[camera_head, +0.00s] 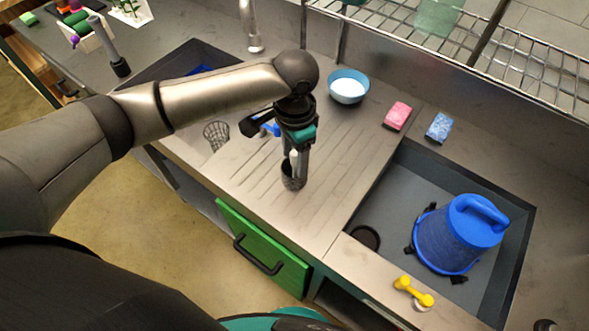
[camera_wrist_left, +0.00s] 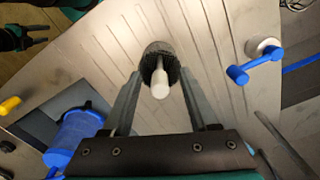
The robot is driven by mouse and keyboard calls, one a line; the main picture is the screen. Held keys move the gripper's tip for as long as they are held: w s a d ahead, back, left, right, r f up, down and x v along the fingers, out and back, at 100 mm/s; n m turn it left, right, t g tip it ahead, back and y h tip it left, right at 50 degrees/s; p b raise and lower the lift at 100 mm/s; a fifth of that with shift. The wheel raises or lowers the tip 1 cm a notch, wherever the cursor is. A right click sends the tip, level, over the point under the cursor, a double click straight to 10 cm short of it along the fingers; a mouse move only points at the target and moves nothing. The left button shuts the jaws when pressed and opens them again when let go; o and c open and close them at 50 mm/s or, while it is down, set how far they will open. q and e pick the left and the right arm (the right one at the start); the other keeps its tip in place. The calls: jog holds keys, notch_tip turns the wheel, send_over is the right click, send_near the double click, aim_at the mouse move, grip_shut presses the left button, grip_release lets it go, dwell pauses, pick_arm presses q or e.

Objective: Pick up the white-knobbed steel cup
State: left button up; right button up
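The steel cup (camera_head: 293,178) is a small dark mesh cup on the grooved drainboard, with a white knob (camera_head: 293,158) standing up from it. In the left wrist view the cup (camera_wrist_left: 158,50) and its white knob (camera_wrist_left: 160,88) lie between my left fingertips. My left gripper (camera_head: 292,165) points down over the cup, its fingers apart on either side; contact with the cup does not show. It also shows in the left wrist view (camera_wrist_left: 160,75). My right gripper (camera_wrist_left: 38,36) shows at the upper left of the left wrist view, fingers apart and empty.
A wire cup (camera_head: 216,135) stands left of my left gripper, near a blue handle (camera_head: 268,126). A blue bowl (camera_head: 348,86), pink sponge (camera_head: 397,116) and blue sponge (camera_head: 439,128) lie behind. A blue bucket (camera_head: 458,235) is in the right sink; a yellow-handled item (camera_head: 413,292) is on the front edge.

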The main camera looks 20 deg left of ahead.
pick_arm(q)
grip_shut()
dwell(1.3)
